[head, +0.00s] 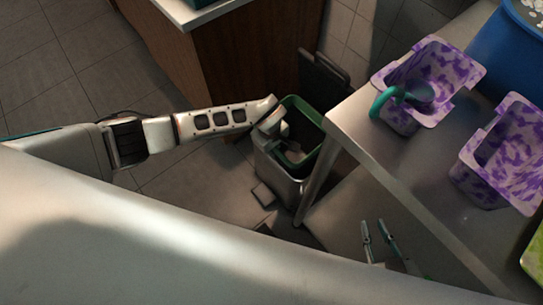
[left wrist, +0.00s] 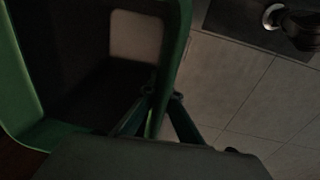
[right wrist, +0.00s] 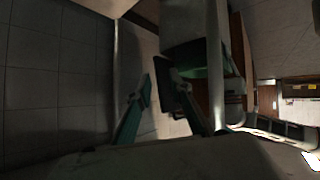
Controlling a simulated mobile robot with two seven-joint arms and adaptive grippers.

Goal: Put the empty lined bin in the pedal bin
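The green-rimmed lined bin (head: 328,152) sits in the mouth of the grey metal pedal bin (head: 284,188) on the floor, its rim near the top. The pedal bin's dark lid (head: 322,82) stands raised behind it. My left gripper (left wrist: 163,96) has its fingers on either side of the lined bin's green wall (left wrist: 181,45) and looks shut on it. In the head view its fingertips are hard to make out inside the bin. The lined bin's inside looks dark with a pale patch. My right gripper (head: 373,222) is open and empty, low beside the steel table; its fingers stand apart in the right wrist view (right wrist: 166,85).
The steel table (head: 365,140) stands right of the pedal bin, its leg close by. On it are two purple-patterned tubs (head: 440,62) (head: 510,160), one with a teal-handled scoop (head: 388,98), and a blue container (head: 510,55). A wooden cabinet (head: 250,60) stands behind left.

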